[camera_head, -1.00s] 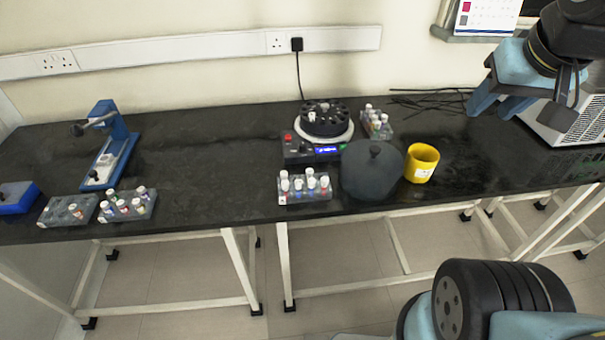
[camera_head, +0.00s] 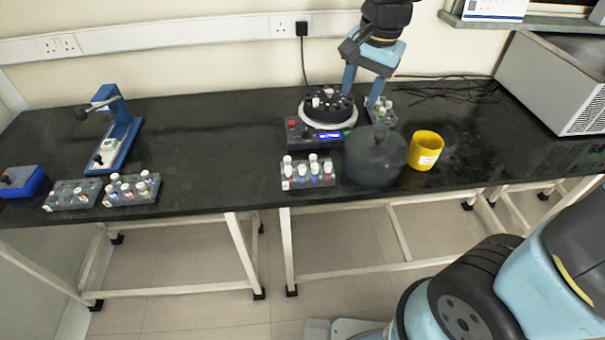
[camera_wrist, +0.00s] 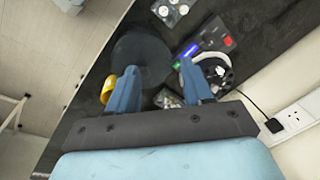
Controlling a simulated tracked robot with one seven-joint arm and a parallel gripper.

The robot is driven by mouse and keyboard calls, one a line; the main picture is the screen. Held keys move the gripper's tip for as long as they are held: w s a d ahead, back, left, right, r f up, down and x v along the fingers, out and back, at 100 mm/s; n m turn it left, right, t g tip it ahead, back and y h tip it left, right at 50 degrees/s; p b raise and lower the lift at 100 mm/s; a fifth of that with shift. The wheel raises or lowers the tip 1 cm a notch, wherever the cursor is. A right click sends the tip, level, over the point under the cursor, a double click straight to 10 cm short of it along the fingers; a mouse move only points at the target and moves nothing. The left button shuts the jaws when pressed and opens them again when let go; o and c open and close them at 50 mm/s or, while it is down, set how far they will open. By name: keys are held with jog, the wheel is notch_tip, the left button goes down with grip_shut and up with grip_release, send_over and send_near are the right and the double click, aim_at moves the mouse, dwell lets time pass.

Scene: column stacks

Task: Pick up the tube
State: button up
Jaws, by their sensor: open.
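Several small tubes with white caps stand in a rack (camera_head: 308,174) in front of the centrifuge. More tubes stand in a rack (camera_head: 381,110) behind the dark lid, partly hidden by my gripper. A tube (camera_head: 316,102) shows in the centrifuge rotor (camera_head: 329,108). My gripper (camera_head: 361,103) is open and empty, above the bench at the right side of the centrifuge. In the wrist view its two blue fingers (camera_wrist: 160,82) are apart, with the back rack (camera_wrist: 168,99) between them. I cannot tell which tube is meant.
A dark round lid (camera_head: 373,160) and a yellow cup (camera_head: 425,150) stand right of the front rack. Two racks (camera_head: 131,190) and a blue stand (camera_head: 119,135) are at the left. A grey box (camera_head: 550,80) is at the right. The bench between left racks and centrifuge is clear.

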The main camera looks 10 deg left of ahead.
jog(key=m+g+h, duration=0.1)
jog(key=m, duration=0.1)
send_over(302, 167)
notch_tip(302, 167, down, 8)
jog(key=f, duration=0.9)
jog(key=shift+w+a, duration=0.1)
jog(key=shift+a, duration=0.15)
jog(key=shift+d+f, duration=0.2)
jog(key=shift+f, duration=2.45)
grip_shut()
